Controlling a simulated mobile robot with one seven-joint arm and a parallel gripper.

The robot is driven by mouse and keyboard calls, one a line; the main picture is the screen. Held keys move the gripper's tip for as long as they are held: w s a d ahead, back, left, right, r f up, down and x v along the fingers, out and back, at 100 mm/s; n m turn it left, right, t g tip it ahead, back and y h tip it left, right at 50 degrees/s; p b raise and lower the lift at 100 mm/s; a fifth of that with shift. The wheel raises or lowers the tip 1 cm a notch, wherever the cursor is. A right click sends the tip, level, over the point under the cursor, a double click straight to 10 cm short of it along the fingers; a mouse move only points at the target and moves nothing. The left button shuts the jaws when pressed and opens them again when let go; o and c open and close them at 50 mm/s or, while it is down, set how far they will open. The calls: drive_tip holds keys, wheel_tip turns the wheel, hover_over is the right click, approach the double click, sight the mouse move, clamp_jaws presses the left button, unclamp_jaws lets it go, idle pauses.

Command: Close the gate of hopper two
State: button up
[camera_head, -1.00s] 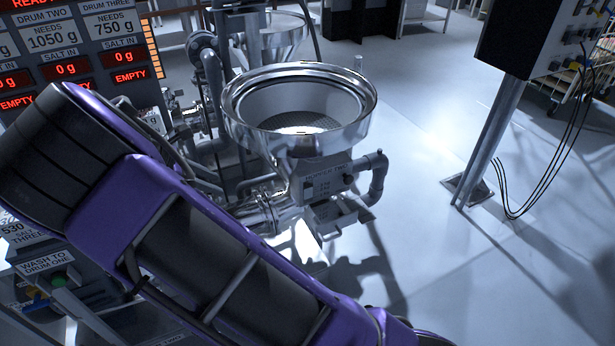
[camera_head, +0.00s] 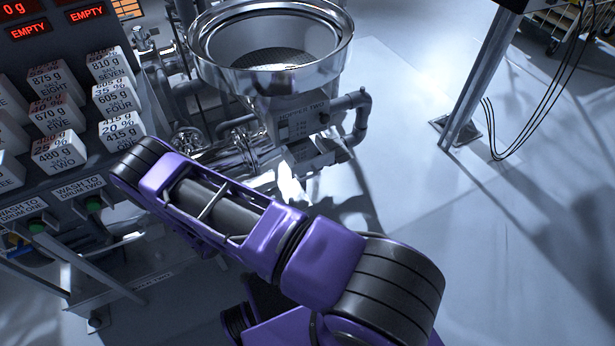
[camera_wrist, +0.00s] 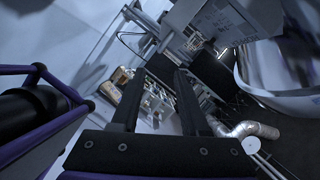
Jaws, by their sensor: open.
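Hopper two (camera_head: 300,118) is a grey box lettered HOPPER TWO under a wide shiny steel bowl (camera_head: 225,72) with a mesh inside. A small grey housing (camera_head: 312,160) juts out below the box, where the gate appears to be. Whether the gate is open or shut cannot be told. My arm lies across the head view in front of the hopper, and its gripper end is not visible there. In the wrist view my gripper (camera_wrist: 157,78) has its two dark fingers apart with nothing between them. No contact with the hopper shows.
A rack of labelled white salt blocks (camera_head: 60,150) stands at the left, above a WASH TO DRUM TWO panel (camera_head: 80,187). A bent pipe (camera_head: 355,118) is at the hopper's right. A metal post (camera_head: 480,80) with hanging cables stands farther right. Floor between them is clear.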

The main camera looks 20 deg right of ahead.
sight(309, 178)
drive_tip(key=x, duration=1.5)
clamp_jaws()
drive_tip(key=shift+s, duration=0.1)
drive_tip(key=shift+d, duration=0.1)
idle(0.6)
